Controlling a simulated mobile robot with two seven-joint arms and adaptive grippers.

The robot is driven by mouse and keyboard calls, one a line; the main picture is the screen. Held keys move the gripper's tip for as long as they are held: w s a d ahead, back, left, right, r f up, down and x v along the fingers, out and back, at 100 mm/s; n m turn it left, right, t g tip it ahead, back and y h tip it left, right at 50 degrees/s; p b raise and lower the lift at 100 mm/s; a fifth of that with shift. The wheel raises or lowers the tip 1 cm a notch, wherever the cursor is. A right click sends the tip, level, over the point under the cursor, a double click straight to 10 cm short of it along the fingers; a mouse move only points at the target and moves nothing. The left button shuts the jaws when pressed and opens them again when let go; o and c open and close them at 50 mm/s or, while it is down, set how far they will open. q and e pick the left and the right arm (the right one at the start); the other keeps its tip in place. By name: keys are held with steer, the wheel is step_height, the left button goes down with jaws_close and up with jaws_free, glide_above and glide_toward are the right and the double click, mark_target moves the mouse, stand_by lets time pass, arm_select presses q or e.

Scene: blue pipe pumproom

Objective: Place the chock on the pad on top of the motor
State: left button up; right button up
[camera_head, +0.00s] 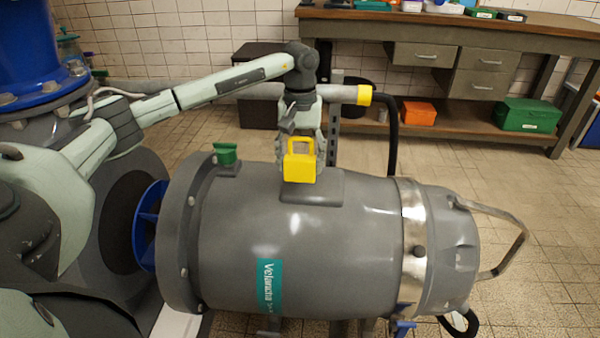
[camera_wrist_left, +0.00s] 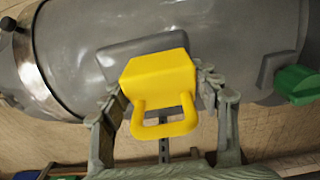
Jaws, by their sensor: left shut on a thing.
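The yellow chock (camera_head: 300,165) with its loop handle is at the top of the grey motor (camera_head: 340,240). My left gripper (camera_head: 302,145) comes down from above and is shut on the chock. In the left wrist view the chock (camera_wrist_left: 158,85) sits between the two fingers (camera_wrist_left: 165,100), with its handle towards the palm. The grey pad (camera_head: 325,188) on top of the motor is under and right of the chock; the pad (camera_wrist_left: 135,50) also shows behind it in the wrist view. I cannot tell whether the chock touches the pad. My right gripper is not in view.
A grey pipe with a yellow end (camera_head: 364,95) and a black hose (camera_head: 392,130) run behind the gripper. A workbench (camera_head: 450,30) with an orange box (camera_head: 419,112) and a green box (camera_head: 528,115) stands behind.

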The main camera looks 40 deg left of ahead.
mark_target(300, 174)
arm_select(q)
step_height(300, 174, down, 4)
steer(key=shift+r, duration=0.25)
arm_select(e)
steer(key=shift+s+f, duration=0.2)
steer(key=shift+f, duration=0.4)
arm_select(q)
steer(key=shift+f, duration=0.15)
steer(key=o, duration=1.1)
steer(key=shift+c, duration=0.2)
steer(key=o, duration=0.4)
steer(key=shift+o, duration=0.2)
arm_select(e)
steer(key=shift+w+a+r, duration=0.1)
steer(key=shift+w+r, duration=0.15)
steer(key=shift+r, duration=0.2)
